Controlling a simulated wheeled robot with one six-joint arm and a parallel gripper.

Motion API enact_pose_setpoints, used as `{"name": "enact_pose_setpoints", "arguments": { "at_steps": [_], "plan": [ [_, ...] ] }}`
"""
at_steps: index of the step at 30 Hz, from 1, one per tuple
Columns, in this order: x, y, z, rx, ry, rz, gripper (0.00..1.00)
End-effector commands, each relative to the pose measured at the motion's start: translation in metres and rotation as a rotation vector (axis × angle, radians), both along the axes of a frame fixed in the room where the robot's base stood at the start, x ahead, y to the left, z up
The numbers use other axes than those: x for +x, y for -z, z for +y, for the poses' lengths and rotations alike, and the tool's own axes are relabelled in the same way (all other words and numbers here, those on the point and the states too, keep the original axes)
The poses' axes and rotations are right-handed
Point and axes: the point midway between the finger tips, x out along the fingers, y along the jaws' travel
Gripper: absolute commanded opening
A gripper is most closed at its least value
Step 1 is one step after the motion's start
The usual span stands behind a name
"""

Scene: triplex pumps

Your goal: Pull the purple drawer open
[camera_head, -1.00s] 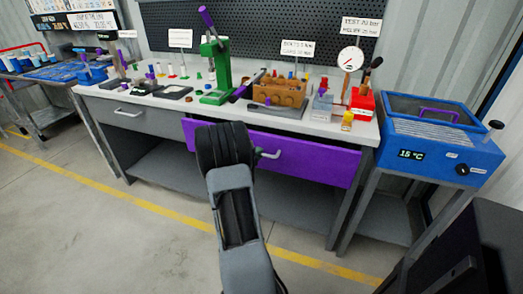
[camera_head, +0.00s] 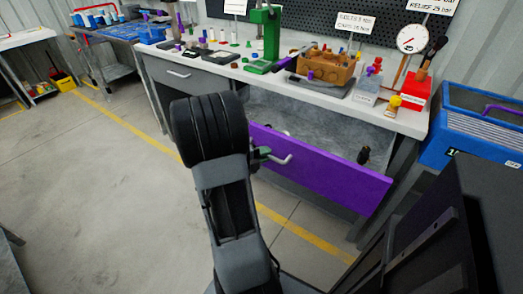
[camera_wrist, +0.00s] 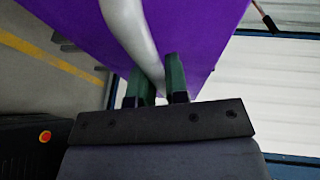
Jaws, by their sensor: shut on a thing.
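The purple drawer (camera_head: 330,177) stands pulled out from under the bench, with its grey inside showing behind the front panel. Its light grey bar handle (camera_head: 283,159) sticks out from the front, partly hidden by my arm in the head view. In the wrist view the handle (camera_wrist: 133,30) runs down between the green fingers of my gripper (camera_wrist: 160,86), against the purple drawer front (camera_wrist: 195,35). My gripper is shut on the handle. In the head view my arm hides the left part of the drawer and the gripper.
A small dark object (camera_head: 363,155) lies inside the drawer at the right. The bench top (camera_head: 330,102) carries a green press (camera_head: 264,40), a brown block (camera_head: 327,67) and a red unit (camera_head: 412,92). A blue bath (camera_head: 470,130) stands at the right.

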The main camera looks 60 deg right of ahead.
Motion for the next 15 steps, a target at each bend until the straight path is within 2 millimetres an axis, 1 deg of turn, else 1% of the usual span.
{"name": "enact_pose_setpoints", "arguments": {
  "at_steps": [12,13,15],
  "plan": [
    [-0.001,0.0001,0.0022,-0.001,0.005,-0.001,0.0],
    [-0.0009,0.0001,0.0023,-0.001,0.005,-0.001,0.16],
    [-0.0008,0.0001,0.0022,-0.001,0.004,-0.001,0.22]
  ]
}}
